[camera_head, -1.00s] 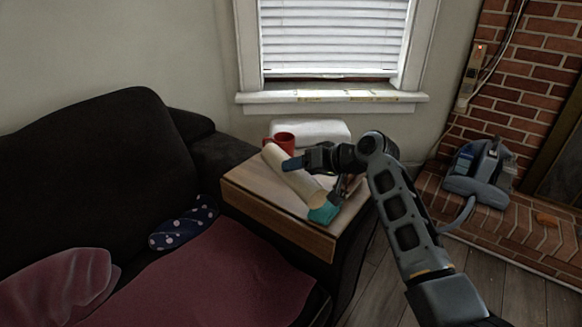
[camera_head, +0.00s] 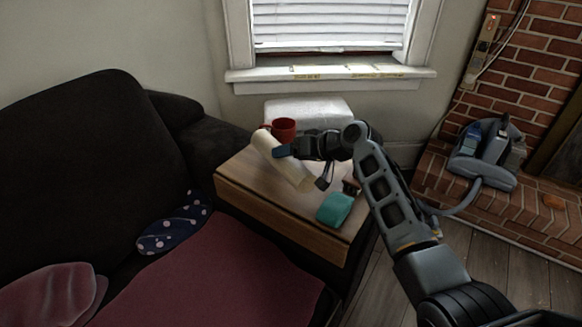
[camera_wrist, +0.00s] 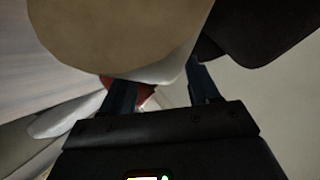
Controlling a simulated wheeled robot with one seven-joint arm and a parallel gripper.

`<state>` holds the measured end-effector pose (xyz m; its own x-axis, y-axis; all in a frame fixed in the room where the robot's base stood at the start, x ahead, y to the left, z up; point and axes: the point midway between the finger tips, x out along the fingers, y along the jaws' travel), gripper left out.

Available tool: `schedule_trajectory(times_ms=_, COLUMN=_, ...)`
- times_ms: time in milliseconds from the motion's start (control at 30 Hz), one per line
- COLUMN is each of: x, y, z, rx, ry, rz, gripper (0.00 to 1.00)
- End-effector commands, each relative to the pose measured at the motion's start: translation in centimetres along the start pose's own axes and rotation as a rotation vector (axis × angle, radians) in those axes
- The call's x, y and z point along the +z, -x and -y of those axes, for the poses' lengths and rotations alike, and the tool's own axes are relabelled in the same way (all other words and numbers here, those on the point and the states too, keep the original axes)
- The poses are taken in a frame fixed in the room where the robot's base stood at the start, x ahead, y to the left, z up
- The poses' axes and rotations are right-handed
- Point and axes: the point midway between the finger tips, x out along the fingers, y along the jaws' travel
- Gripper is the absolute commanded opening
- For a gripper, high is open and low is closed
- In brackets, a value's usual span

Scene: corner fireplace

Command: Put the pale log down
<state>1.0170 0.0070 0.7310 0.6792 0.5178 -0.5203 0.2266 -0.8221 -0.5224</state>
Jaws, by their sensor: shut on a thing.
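The pale log (camera_head: 291,172) is a cream cylinder over the wooden side table (camera_head: 270,215). It lies slantwise in the head view, its far end close to the red mug (camera_head: 285,127). My gripper (camera_head: 284,151) is shut on the log near its far half. In the wrist view the log's round tan end (camera_wrist: 120,35) fills the upper left, in front of the dark fingers (camera_wrist: 163,92). I cannot tell whether the log touches the tabletop.
A teal object (camera_head: 335,208) sits on the table's near right corner. A white block (camera_head: 307,111) is behind the mug. A dark sofa (camera_head: 90,160) stands left, and a brick hearth (camera_head: 480,225) with a grey-blue machine (camera_head: 487,153) stands right. Some front tabletop is bare.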

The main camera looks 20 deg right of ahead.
Motion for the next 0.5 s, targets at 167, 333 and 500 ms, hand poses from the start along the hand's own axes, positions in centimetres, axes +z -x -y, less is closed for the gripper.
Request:
schedule_trajectory(times_ms=167, x=0.7, y=-0.6, z=-0.6, rx=-0.001, ry=0.001, rz=-0.003, gripper=0.1)
schedule_trajectory(times_ms=333, x=2.2, y=-1.8, z=-1.8, rx=0.0, ry=0.0, rz=-0.002, gripper=0.1)
schedule_trajectory(times_ms=500, x=2.6, y=-2.1, z=-2.1, rx=-0.001, ry=0.002, rz=-0.004, gripper=0.1)
